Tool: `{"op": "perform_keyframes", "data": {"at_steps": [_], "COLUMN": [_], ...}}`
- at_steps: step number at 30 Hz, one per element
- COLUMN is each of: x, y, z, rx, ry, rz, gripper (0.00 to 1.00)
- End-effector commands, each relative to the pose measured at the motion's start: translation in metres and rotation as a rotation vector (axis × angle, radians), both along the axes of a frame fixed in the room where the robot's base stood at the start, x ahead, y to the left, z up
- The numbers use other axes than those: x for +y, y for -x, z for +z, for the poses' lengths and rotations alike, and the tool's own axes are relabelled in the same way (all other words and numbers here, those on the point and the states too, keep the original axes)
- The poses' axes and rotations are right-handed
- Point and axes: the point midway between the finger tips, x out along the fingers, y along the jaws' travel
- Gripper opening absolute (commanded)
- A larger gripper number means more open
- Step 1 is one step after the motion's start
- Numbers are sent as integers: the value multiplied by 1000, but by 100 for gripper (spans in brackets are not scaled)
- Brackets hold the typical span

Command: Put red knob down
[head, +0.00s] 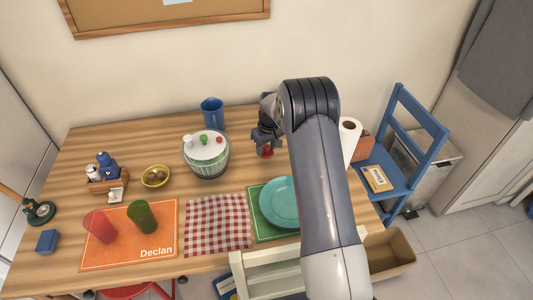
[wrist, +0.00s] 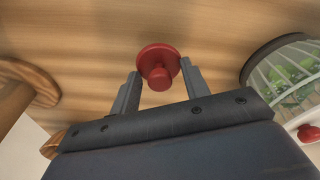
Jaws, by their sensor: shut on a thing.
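My gripper (head: 266,136) is over the back right of the wooden table and points down. It is shut on a red knob (head: 267,151). In the wrist view the knob (wrist: 156,56) shows as a round red disc with a short stem between the two grey fingers (wrist: 161,84). The disc is on the table side, close to the wood. I cannot tell whether it touches the tabletop.
A paper towel roll (head: 349,140) stands to the right. A teal plate (head: 281,203) lies in front. Bare wood surrounds the knob.

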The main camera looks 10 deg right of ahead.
Motion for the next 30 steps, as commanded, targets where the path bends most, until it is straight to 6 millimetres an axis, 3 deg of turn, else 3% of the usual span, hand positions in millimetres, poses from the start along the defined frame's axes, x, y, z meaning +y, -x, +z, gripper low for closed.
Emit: {"op": "perform_keyframes", "data": {"at_steps": [8,17,18,26,30], "x": [0,0,0,0,0], "y": [1,0,0,0,0], "z": [-34,-38,-37,-36,-36], "rx": [3,1,1,1,1], "ry": [0,0,0,0,0], "rz": [-1,0,0,0,0], "gripper": [22,22,46,67,67]}}
